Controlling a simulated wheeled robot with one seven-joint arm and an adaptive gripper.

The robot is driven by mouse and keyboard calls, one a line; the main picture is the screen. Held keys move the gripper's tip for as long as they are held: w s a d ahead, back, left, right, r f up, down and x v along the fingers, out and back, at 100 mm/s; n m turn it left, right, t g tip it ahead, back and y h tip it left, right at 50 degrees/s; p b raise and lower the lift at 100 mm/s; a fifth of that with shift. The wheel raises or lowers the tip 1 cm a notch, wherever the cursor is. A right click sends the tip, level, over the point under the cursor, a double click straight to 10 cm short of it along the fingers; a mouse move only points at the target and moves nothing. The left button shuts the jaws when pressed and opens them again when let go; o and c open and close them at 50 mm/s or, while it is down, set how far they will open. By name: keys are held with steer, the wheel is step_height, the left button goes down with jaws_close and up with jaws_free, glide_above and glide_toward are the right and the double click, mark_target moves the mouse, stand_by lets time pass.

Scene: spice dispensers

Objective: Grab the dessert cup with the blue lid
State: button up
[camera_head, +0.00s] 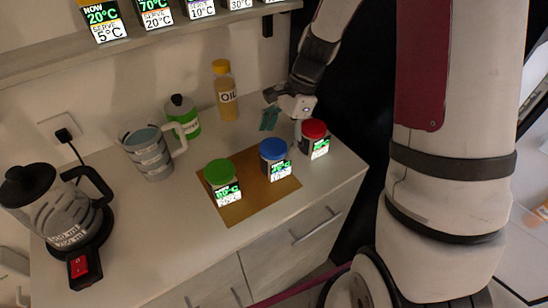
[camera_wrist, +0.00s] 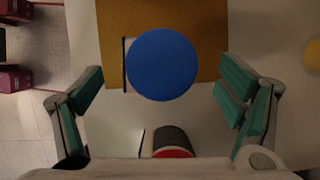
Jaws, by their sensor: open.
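The dessert cup with the blue lid (camera_head: 273,149) stands upright on the brown mat (camera_head: 240,211), near its right end. In the wrist view the blue lid (camera_wrist: 161,65) lies ahead, centred between my open fingers. My gripper (camera_head: 284,109) is above and behind the cup in the head view, apart from it. In the wrist view my gripper's (camera_wrist: 160,103) teal finger pads are wide apart with nothing between them. A green-lidded cup (camera_head: 218,173) stands on the mat to the left. A red-lidded cup (camera_head: 314,130) stands to the right, and part of it shows below the blue lid in the wrist view.
An oil bottle (camera_head: 224,88), a green container (camera_head: 182,115), a measuring jug (camera_head: 149,152) and a kettle (camera_head: 54,205) stand on the counter (camera_head: 150,235). A shelf (camera_head: 150,42) with labelled items runs above. Bare counter lies in front of the mat.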

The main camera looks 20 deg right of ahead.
mark_target(276, 145)
steer(key=x, duration=0.4)
steer(key=shift+d, duration=0.15)
steer(key=c, duration=1.5)
steer(key=shift+r, duration=0.1)
